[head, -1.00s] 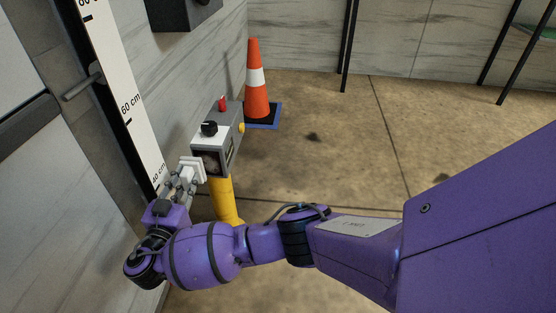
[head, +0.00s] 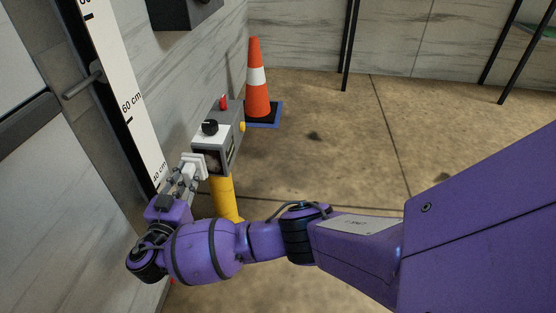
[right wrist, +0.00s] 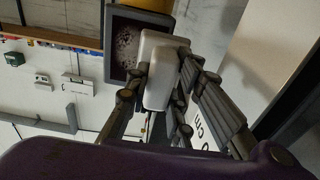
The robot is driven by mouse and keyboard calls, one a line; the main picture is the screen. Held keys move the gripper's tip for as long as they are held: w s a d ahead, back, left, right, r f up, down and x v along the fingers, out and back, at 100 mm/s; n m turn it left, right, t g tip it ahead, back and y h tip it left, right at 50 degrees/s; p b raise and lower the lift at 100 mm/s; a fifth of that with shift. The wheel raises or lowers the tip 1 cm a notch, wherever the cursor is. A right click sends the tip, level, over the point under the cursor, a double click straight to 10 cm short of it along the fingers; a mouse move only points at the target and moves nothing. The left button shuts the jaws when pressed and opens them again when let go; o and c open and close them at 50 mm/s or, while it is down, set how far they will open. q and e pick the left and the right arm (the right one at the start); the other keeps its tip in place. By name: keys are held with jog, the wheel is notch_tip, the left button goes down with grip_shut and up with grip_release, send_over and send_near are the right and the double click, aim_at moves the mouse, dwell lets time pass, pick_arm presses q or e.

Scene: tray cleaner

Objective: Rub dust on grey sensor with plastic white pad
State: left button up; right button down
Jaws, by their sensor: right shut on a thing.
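The grey sensor (head: 230,135) is a box on a yellow post (head: 225,200), with a black knob and a red button on top. In the right wrist view its dark front face (right wrist: 125,45) has a light speckled patch of dust. The white pad (head: 194,167) is held in my right gripper (head: 182,178), just left of the sensor's front face. In the right wrist view the pad (right wrist: 160,65) overlaps the right part of that face; I cannot tell whether it touches. My right gripper (right wrist: 165,90) is shut on the pad. My left gripper is not in view.
An orange and white cone (head: 257,85) on a dark blue base stands behind the sensor. A wall with a height ruler (head: 127,95) runs close along the left. The floor (head: 340,150) to the right is clear.

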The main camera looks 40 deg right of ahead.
jog(key=shift+w+d, duration=0.4)
jog(key=shift+d, duration=0.05)
jog(key=shift+s+d+r+p, duration=0.1)
jog(key=shift+s+d+p, duration=0.95)
jog(key=shift+s+p, duration=0.3)
jog(key=shift+s+d+p, duration=1.05)
jog(key=shift+s+p, duration=0.2)
jog(key=shift+s, duration=0.05)
jog(key=shift+s+d, duration=0.15)
